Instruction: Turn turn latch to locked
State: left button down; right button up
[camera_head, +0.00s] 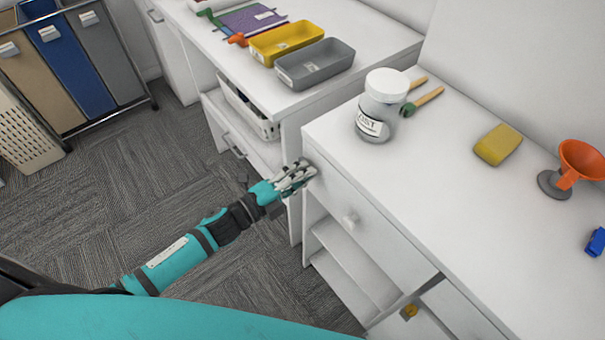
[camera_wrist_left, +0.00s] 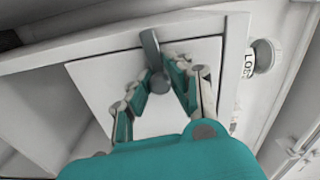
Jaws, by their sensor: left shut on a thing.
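The turn latch (camera_wrist_left: 152,52) is a grey lever with a rounded end on a white panel (camera_wrist_left: 95,75) in the left wrist view. It lies steeply, slightly tilted, its upper end near the panel's top edge. My left gripper (camera_wrist_left: 156,75) is shut on the latch, with fingers on both sides of its rounded end. In the head view my left gripper (camera_head: 300,177) is at the front of the right-hand white cabinet, near its left corner, and hides the latch there. I cannot tell the latch's set position from any marking. My right gripper is not in view.
On the cabinet top (camera_head: 440,150) are a labelled jar (camera_head: 380,108), a yellow block (camera_head: 498,145) and an orange funnel (camera_head: 580,165). A white knob (camera_head: 350,218) juts from the cabinet front. Yellow (camera_head: 287,42) and grey (camera_head: 315,65) trays stand on the far desk.

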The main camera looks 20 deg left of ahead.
pick_arm(q)
jog(key=shift+f+m, duration=0.15)
jog(key=shift+m, duration=0.15)
jog(key=c, duration=1.2)
grip_release()
jog(key=v, duration=1.2)
